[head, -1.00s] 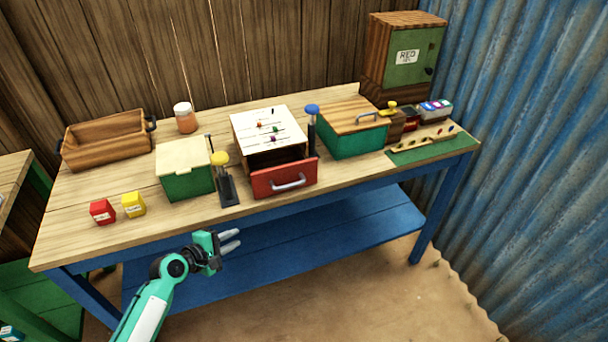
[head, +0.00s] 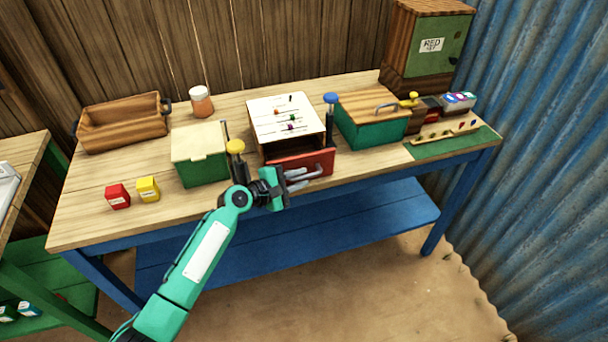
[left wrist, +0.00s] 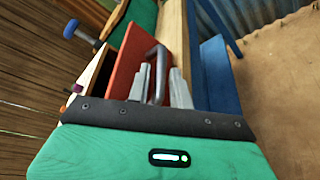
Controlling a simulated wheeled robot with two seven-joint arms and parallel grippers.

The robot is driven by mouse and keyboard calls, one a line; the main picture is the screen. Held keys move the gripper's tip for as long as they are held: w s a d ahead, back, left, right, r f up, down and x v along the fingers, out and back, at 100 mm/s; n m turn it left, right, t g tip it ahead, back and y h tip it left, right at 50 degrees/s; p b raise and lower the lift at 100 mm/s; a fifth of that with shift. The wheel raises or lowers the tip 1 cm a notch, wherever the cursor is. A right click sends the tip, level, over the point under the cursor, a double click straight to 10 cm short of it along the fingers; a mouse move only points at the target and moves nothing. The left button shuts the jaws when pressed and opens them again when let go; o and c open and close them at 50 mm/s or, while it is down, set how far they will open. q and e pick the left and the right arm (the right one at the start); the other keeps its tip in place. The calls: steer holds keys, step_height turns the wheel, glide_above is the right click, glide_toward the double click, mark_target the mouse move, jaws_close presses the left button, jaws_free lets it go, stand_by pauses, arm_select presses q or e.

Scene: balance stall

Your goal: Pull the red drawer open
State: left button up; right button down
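The red drawer (head: 318,158) sits in a white-topped cabinet (head: 285,112) on the workbench. It stands partly out, with a dark gap behind its front. It has a grey bar handle (left wrist: 158,62). My left gripper (head: 296,180) is at the drawer front and covers much of the handle in the head view. In the left wrist view its two grey fingers (left wrist: 161,88) stand apart, one on each side of the handle bar, with a gap showing. My right gripper is in neither view.
A yellow-knobbed lever (head: 236,148) stands left of the drawer, close to my left gripper. A blue-knobbed post (head: 330,98) stands to its right. A green box with a pale lid (head: 200,142) and a wooden-lidded green box (head: 372,130) flank the cabinet.

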arm_select(q)
steer(key=shift+x, duration=1.1)
jaws_close()
steer(key=s+d+p, duration=0.2)
steer(key=s+p, duration=0.3)
steer(key=s, duration=0.3)
steer(key=shift+d, duration=0.25)
jaws_free()
